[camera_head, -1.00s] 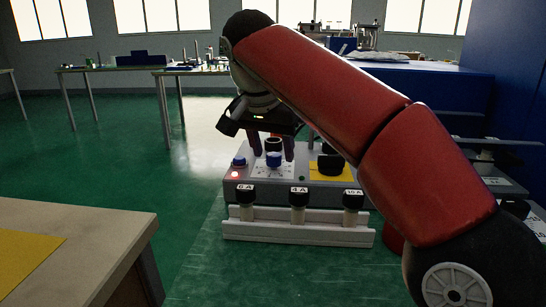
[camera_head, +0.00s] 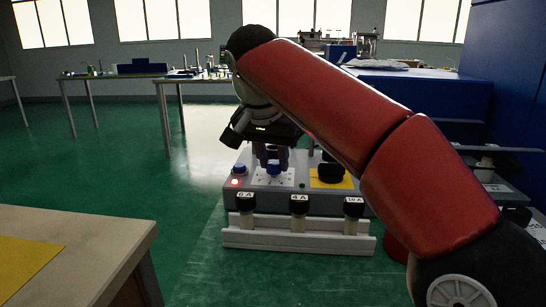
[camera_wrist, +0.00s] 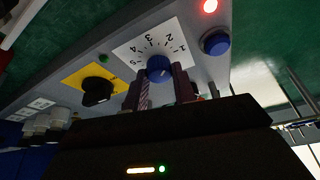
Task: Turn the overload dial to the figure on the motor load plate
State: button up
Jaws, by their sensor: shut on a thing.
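The overload dial (camera_head: 274,168) is a small blue knob on a white scale plate on top of a grey control box. The wrist view shows the dial (camera_wrist: 159,68) with the figures 1 to 5 on its scale (camera_wrist: 150,45), upside down or tilted. My gripper (camera_head: 272,160) reaches down over the dial, and its two fingers are shut on the knob's sides. The fingers (camera_wrist: 163,82) also show in the wrist view. The dial's pointer is hard to make out. I cannot make out a motor load plate.
A lit red lamp (camera_head: 235,182) and a blue button (camera_head: 239,168) sit left of the dial. A black knob on a yellow plate (camera_head: 345,183) is to the right.

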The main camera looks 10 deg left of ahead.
jog(key=n+y, duration=0.1)
jog(key=n, duration=0.3)
jog(key=shift+d+r+y+p, duration=0.1)
jog(key=shift+d+y+p, duration=0.05)
jog(key=shift+y+p, duration=0.25)
jog(key=n+y+p, duration=0.1)
jog(key=n, duration=0.2)
jog(key=shift+n, duration=0.3)
jog(key=n+y+p, duration=0.1)
jog(key=n, duration=0.1)
jog(key=n+g+p, duration=0.1)
jog(key=n, duration=0.1)
jog(key=shift+w+d+y, duration=0.1)
jog(key=shift+y, duration=0.3)
jog(key=shift+n+g+p, duration=0.65)
jog(key=shift+n+g, duration=0.15)
jog(key=shift+n, duration=1)
jog(key=o, duration=1)
